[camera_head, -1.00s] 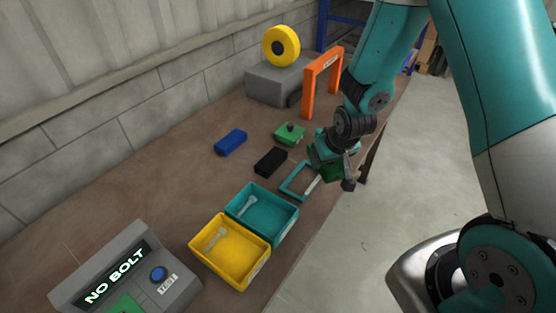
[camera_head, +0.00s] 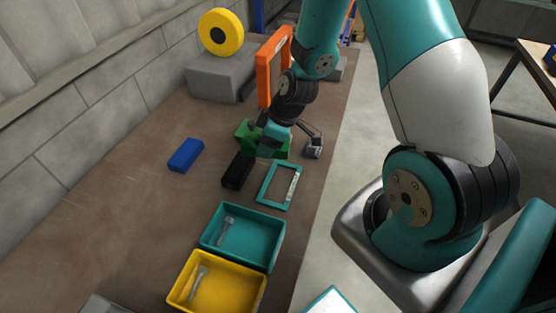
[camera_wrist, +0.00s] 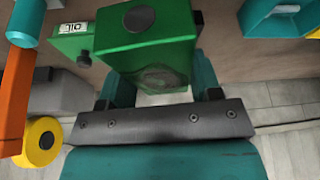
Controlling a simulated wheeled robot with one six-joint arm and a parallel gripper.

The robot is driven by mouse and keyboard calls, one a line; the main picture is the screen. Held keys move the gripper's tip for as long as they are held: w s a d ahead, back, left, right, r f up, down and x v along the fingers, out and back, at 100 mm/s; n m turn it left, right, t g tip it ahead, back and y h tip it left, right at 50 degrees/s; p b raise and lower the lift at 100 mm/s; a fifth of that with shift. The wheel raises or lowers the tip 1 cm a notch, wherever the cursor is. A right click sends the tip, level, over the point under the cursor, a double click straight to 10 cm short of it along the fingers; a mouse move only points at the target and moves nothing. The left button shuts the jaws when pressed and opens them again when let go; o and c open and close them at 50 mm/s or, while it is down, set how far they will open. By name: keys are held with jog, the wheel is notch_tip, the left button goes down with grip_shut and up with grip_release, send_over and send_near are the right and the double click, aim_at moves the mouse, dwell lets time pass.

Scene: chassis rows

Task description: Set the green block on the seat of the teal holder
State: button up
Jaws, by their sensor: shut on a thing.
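My gripper (camera_head: 276,147) is shut on the green block (camera_wrist: 150,45), holding it above the table. In the wrist view the block fills the top middle between my fingers (camera_wrist: 160,85), with a dark round spot on its face. In the head view my wrist hides most of it. The teal holder (camera_head: 263,185) lies on the table, just nearer than my gripper, as a flat rectangular frame with a pale strip on its right side. The block is apart from it. Its seat looks empty.
A black block (camera_head: 237,171) and a blue block (camera_head: 186,155) lie left. Teal (camera_head: 212,236) and yellow (camera_head: 180,290) bins stand nearer. An orange frame (camera_head: 264,78) and yellow wheel (camera_head: 234,25) stand beyond.

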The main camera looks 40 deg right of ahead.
aim_at(281, 156)
jog(key=n+g+b, duration=0.1)
jog(key=n, duration=0.2)
jog(key=s+f+n+g+y, duration=0.1)
jog(key=n, duration=0.1)
jog(key=s+f+n+g+b, duration=0.1)
jog(key=n, duration=0.2)
jog(key=shift+s+d+f+n+b, duration=0.15)
jog(key=shift+d+n+b, duration=0.1)
jog(key=shift+n+b, duration=0.1)
jog(key=n, duration=0.2)
jog(key=s+n+g+b, duration=0.1)
jog(key=n, duration=0.1)
jog(key=shift+s+g, duration=0.15)
jog(key=shift+g, duration=0.15)
jog(key=n, duration=0.1)
jog(key=s+n+g, duration=0.1)
jog(key=n, duration=0.1)
jog(key=shift+d+b, duration=0.15)
jog(key=shift+b, duration=0.25)
jog(key=shift+f+b, duration=2.25)
jog(key=shift+f, duration=0.7)
jog(key=shift+f, duration=0.2)
jog(key=shift+f+b, duration=0.6)
jog(key=shift+b, duration=0.05)
jog(key=shift+f, duration=0.15)
jog(key=shift+f+h, duration=0.1)
jog(key=shift+h, duration=0.2)
